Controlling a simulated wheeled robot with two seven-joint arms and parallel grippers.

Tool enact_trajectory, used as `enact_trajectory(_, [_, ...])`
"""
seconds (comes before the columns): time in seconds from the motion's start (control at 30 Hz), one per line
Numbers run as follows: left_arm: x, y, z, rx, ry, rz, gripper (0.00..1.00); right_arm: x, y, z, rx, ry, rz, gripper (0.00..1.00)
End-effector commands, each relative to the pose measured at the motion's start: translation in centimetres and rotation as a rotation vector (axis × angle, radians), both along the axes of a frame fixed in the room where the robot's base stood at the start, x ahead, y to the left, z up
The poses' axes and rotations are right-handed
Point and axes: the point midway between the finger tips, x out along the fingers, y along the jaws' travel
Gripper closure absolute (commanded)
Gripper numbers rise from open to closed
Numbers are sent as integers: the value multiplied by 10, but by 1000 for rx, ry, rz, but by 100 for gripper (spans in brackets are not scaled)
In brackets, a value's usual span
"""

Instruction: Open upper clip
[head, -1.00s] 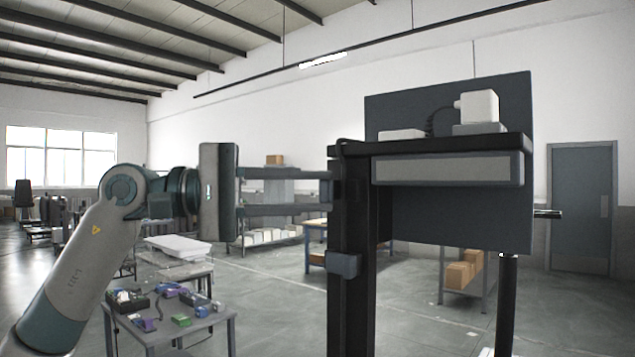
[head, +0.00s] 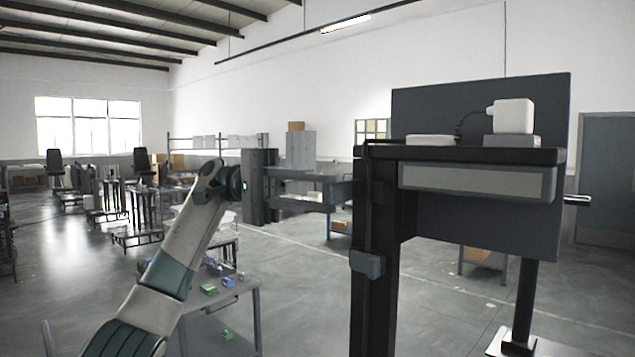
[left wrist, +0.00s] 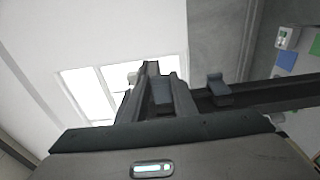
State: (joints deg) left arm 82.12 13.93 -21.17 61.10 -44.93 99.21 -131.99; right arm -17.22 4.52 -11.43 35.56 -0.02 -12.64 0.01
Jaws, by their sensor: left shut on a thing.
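A dark lift column (head: 378,270) stands right of centre in the head view, with a shelf (head: 470,154) on top. A small grey clip, the lower one (head: 367,264), sits on the column's side. It seems to be the block beside the column (left wrist: 218,90) in the left wrist view. My left gripper (head: 346,192) reaches the column above that clip, its fingers level. In the left wrist view its fingers close on a small dark block, the upper clip (left wrist: 162,94). In the head view the fingers hide this clip. My right gripper is not in view.
A white device (head: 514,116) stands on the shelf, in front of a dark back panel (head: 480,90). A table (head: 222,305) with small coloured parts is below my left arm. Open floor lies behind the column.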

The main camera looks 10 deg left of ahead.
Motion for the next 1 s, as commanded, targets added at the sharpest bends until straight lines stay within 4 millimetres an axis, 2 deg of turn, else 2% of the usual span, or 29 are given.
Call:
enact_trajectory(0.47, [1,0,-1,2,1,-18,97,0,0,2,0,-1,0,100])
enact_trajectory(0.5, [1,0,-1,2,1,-18,70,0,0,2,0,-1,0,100])
enact_trajectory(0.57, [1,0,-1,2,1,-18,56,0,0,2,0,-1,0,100])
enact_trajectory(1.0, [0,1,-1,1,-1,-17,56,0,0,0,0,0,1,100])
